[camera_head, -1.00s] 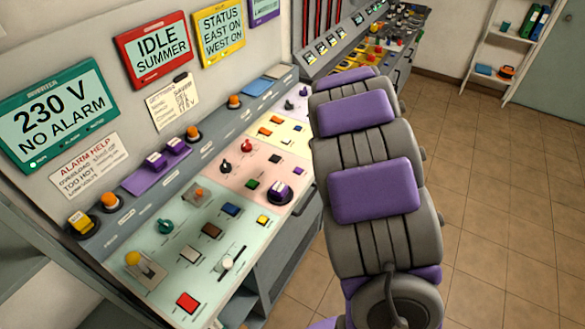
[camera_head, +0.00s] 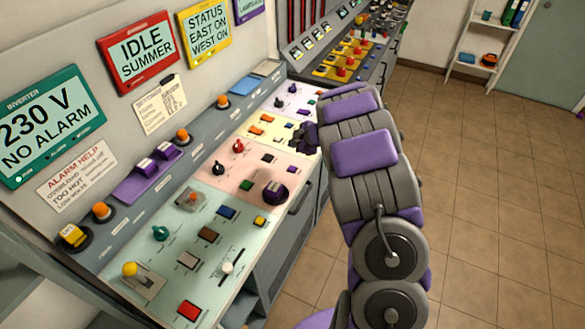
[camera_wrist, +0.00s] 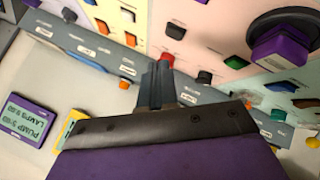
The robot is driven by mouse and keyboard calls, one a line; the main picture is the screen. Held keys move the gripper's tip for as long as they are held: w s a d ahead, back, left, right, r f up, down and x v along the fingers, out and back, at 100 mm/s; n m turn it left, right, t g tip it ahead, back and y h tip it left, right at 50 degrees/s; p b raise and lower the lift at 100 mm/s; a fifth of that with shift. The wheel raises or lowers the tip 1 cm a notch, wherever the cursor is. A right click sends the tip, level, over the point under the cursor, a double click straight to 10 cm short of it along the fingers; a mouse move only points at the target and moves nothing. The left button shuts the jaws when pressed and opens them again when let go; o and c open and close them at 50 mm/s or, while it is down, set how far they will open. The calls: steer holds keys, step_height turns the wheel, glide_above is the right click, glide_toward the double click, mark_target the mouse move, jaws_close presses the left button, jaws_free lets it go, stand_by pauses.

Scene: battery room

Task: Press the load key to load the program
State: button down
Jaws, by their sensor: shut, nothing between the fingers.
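The control panel (camera_head: 195,255) slopes along the wall with green, pink, yellow and lilac sections. Small square keys in several colours sit on it, and their labels are too small to read, so I cannot tell which is the load key.
A large purple knob (camera_head: 275,190) stands out from the pink section. A yellow-topped lever (camera_head: 130,269) and white slider (camera_head: 227,268) rise from the green section. Displays read "230 V NO ALARM" (camera_head: 45,128) and "IDLE SUMMER" (camera_head: 140,52). Open tiled floor (camera_head: 480,220) lies to the right.

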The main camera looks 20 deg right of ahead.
steer(key=shift+f, duration=0.1)
steer(key=b, duration=0.8)
glide_above(294, 169)
step_height(294, 169, down, 6)
steer(key=shift+f+b, duration=0.55)
steer(key=shift+f, duration=0.7)
steer(key=shift+s+f, duration=0.1)
stand_by(0.7)
steer(key=shift+a+f, duration=0.1)
steer(key=shift+f, duration=0.15)
